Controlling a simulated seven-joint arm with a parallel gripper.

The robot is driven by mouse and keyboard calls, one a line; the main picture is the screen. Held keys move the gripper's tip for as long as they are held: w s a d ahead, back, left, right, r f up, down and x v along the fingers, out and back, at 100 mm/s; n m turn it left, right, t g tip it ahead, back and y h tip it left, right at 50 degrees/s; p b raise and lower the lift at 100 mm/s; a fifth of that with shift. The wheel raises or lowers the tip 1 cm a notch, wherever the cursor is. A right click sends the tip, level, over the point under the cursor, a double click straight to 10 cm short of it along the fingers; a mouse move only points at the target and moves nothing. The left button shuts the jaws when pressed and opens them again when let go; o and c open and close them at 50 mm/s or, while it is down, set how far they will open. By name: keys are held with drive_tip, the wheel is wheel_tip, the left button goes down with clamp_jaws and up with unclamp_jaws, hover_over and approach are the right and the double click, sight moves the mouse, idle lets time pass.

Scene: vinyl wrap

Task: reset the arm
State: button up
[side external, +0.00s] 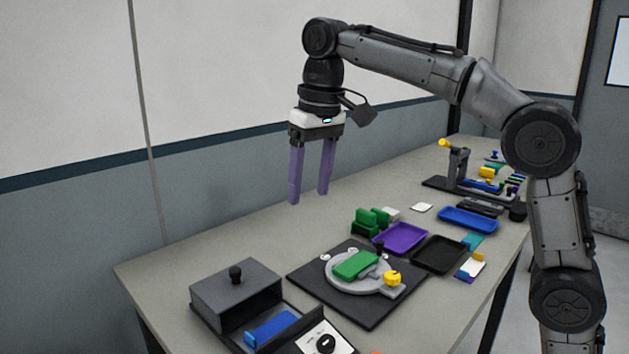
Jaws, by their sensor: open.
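My gripper (309,196) has two long purple fingers. It hangs in the air above the far side of the table (240,225), pointing down. The fingers are apart, with nothing between them, and touch nothing. My arm reaches in from the right and bends down at the wrist.
A black plate with a round grey fixture (345,286) holds a green block (356,264). A grey box (236,290) stands at the front left. Behind the plate are purple (400,237), black (440,254) and blue (468,219) trays. A clamp stand (455,165) is farther back.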

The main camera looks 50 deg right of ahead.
drive_tip(key=shift+s+d+r, duration=0.15)
drive_tip(key=shift+s+d, duration=0.05)
drive_tip(key=shift+s, duration=0.15)
drive_tip(key=shift+r, duration=0.1)
drive_tip(key=s+d+r+t, duration=0.1)
drive_tip(key=s+d, duration=0.2)
drive_tip(key=s, duration=0.4)
drive_tip(key=s+d+r+t, duration=0.1)
drive_tip(key=s+d, duration=0.1)
drive_tip(key=s, duration=0.5)
drive_tip(key=s+d+f+t, duration=0.1)
drive_tip(key=s+f, duration=0.4)
drive_tip(key=f, duration=0.4)
drive_tip(key=s+d+f+t, duration=0.1)
drive_tip(key=s+f, duration=0.5)
drive_tip(key=f, duration=0.3)
drive_tip(key=shift+s+f+n, duration=0.15)
drive_tip(key=shift+f+n, duration=0.1)
drive_tip(key=shift+n, duration=0.15)
